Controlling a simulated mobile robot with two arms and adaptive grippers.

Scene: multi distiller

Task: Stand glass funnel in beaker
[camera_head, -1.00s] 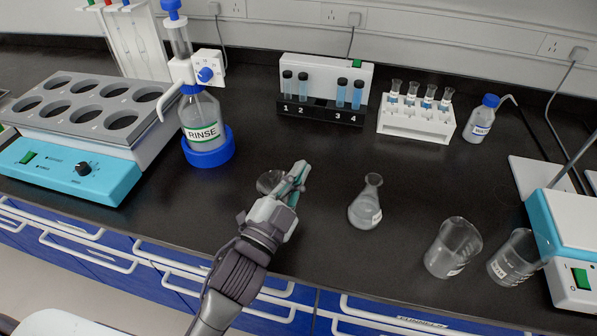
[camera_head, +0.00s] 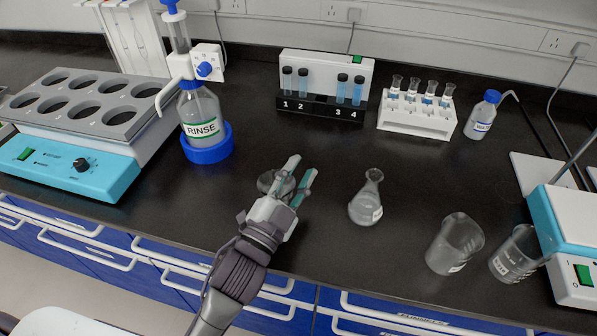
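A small clear glass piece (camera_head: 266,184), which looks like the glass funnel, lies on the black bench left of centre. It is partly hidden by my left gripper (camera_head: 300,168), so its shape is hard to make out. My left gripper is open, its two teal-padded fingers apart; one finger overlaps the glass in the picture, and I cannot tell whether they touch. Two clear glass beakers stand upright near the front edge at right, one beaker (camera_head: 454,244) left of the other beaker (camera_head: 514,254). My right gripper is not in view.
A conical flask (camera_head: 366,200) stands between my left gripper and the beakers. A rinse bottle (camera_head: 200,120) in a blue holder stands at left beside a heating block (camera_head: 70,165). Tube racks (camera_head: 320,108) stand at the back. A blue-white device (camera_head: 570,240) is at right.

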